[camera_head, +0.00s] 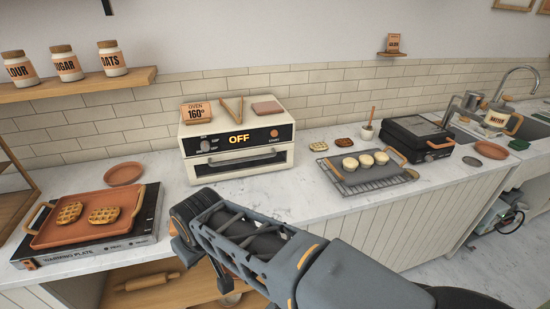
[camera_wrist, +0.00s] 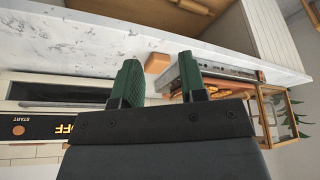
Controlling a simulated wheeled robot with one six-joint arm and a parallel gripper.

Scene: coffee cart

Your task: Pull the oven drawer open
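The oven (camera_head: 238,142) is a white box on the counter with a black control panel reading OFF. Its drawer front (camera_head: 215,170), with a light bar handle (camera_head: 243,158) across it, sits flush below the panel and looks shut. In the wrist view the oven panel (camera_wrist: 40,127) is upside down at the left, with the oven's front edge near the fingers. My gripper (camera_wrist: 158,82) has two green fingers set apart with nothing held between them. It is clear of the handle. In the head view my arm reaches left in front of the counter, and the fingertips are hidden.
A warming plate (camera_head: 140,235) with a coral tray and waffles stands left of the oven. A coral plate (camera_head: 124,174) lies between them. Tongs (camera_head: 233,108) and a sign (camera_head: 198,114) sit on the oven top. A rack with pastries (camera_head: 375,182) is to the right.

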